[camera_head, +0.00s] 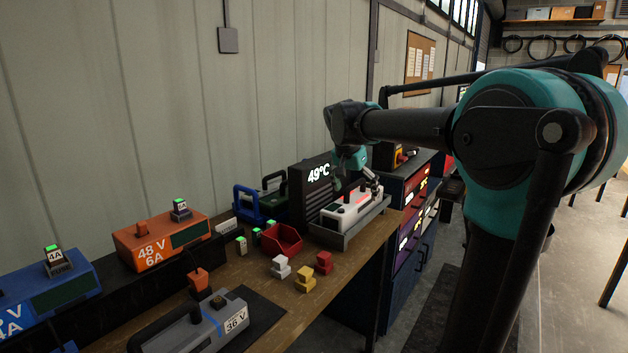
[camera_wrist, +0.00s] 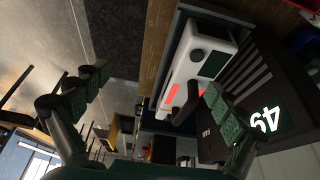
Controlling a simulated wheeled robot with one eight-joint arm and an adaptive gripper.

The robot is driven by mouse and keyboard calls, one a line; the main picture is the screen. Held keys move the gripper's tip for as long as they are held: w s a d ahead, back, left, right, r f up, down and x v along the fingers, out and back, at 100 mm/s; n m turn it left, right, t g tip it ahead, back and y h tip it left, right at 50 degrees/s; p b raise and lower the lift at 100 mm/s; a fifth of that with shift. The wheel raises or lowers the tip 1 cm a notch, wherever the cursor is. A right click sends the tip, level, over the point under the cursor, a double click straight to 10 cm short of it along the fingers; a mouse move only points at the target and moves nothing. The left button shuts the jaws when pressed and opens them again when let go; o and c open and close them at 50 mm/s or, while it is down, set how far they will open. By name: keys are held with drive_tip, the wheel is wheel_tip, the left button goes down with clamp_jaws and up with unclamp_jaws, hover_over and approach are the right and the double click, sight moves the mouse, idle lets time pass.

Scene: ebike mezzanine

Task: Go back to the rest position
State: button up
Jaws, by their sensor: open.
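My gripper (camera_head: 357,183) is open and empty, just above the white battery pack (camera_head: 352,208). The pack has a red light strip and a black handle. It sits in a grey tray (camera_head: 345,239) at the bench's right end. In the wrist view, my gripper's fingers (camera_wrist: 157,92) are spread wide. One finger overlaps the white pack (camera_wrist: 212,42) near its handle; the other shows against the floor. I cannot tell whether the near finger touches the handle. A dark unit (camera_head: 307,186) reading 49°C stands behind the pack.
The wooden bench (camera_head: 270,323) carries a red bin (camera_head: 282,242), small white, yellow and red blocks, and a grey 36 V pack (camera_head: 205,328). An orange 48 V charger (camera_head: 160,240) stands along the wall. A dark cabinet (camera_head: 405,225) stands beyond the bench. Open floor lies right.

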drive_tip(key=s+d+f+n+y, duration=0.1)
drive_tip(key=s+d+f+n, duration=0.2)
drive_tip(key=s+f, duration=1)
drive_tip(key=s+d+f+n+y, duration=0.1)
drive_tip(key=s+d+f+n, duration=0.2)
drive_tip(key=s+f, duration=1.1)
drive_tip(key=shift+s+d+f+n+t+y, duration=0.15)
drive_tip(key=shift+s+d+n+t+y, duration=0.2)
drive_tip(key=shift+n, duration=0.25)
drive_tip(key=shift+d, duration=0.1)
